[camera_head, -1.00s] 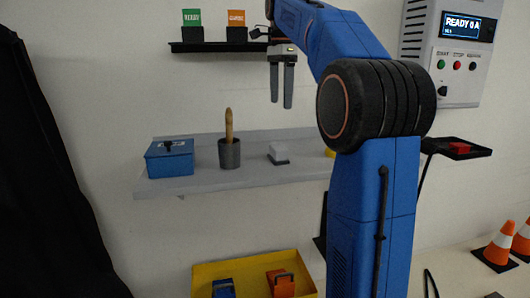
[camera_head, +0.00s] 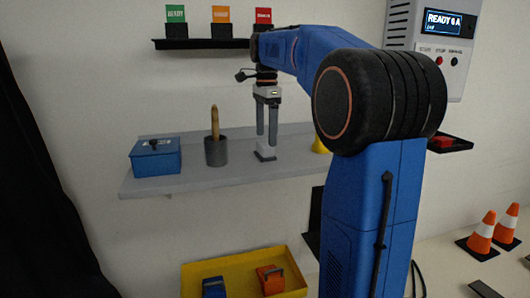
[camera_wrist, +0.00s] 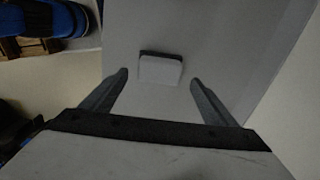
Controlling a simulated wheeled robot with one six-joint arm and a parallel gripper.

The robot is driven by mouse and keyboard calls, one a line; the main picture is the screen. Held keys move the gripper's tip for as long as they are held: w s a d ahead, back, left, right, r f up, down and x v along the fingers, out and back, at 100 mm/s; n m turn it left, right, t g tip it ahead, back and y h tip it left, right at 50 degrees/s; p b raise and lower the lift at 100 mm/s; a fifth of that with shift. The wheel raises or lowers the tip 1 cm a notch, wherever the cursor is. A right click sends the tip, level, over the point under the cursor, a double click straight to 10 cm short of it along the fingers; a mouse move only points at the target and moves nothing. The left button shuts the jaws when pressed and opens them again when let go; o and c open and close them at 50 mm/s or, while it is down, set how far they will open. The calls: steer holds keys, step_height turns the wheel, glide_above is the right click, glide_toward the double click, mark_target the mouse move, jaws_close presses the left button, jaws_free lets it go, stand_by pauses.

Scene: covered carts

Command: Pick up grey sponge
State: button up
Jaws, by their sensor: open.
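The grey sponge (camera_head: 265,154) is a small pale block with a dark edge on the grey shelf (camera_head: 200,178), partly hidden behind my fingers in the head view. In the wrist view the sponge (camera_wrist: 160,70) lies ahead, between the lines of my two fingers. My gripper (camera_head: 267,140) is open and points down over the sponge. Its fingers (camera_wrist: 158,77) stand one to each side with nothing held between them. I cannot tell whether the fingertips reach down beside it.
On the shelf stand a blue box (camera_head: 155,158), a grey cup (camera_head: 216,152) with a wooden handle in it, and a partly hidden yellow thing (camera_head: 320,145). Above is a black ledge (camera_head: 205,44) with cards. A yellow bin (camera_head: 240,268) is below.

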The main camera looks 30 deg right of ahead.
mark_target(265, 144)
steer(key=shift+a+f, duration=0.2)
steer(key=shift+f, duration=2.15)
steer(key=shift+c, duration=0.5)
steer(key=c, duration=0.9)
steer(key=shift+r, duration=0.1)
step_height(265, 144, up, 10)
steer(key=shift+f, duration=0.1)
